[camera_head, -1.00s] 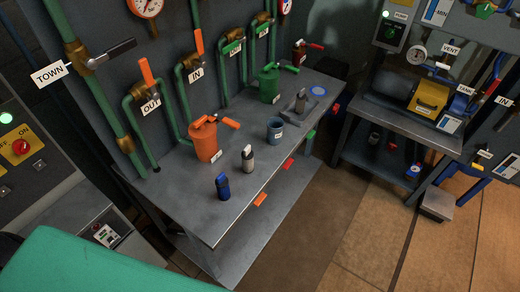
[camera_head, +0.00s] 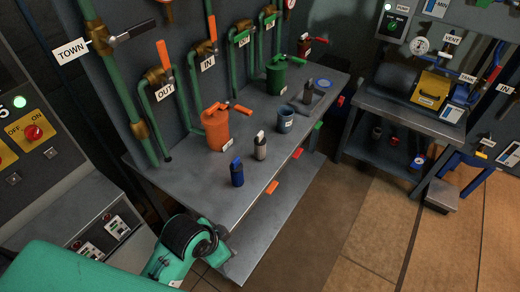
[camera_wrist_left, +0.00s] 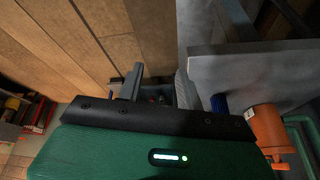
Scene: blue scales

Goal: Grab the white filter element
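The white element cannot be made out in that view. My right gripper is not in view.
An orange housing (camera_head: 215,130) stands behind the filter elements, also showing in the wrist view (camera_wrist_left: 268,125). A blue-grey cup (camera_head: 285,120), a dark grey element (camera_head: 308,93) and a green housing (camera_head: 277,78) stand farther back. Green pipes line the wall. The bench's near end is clear.

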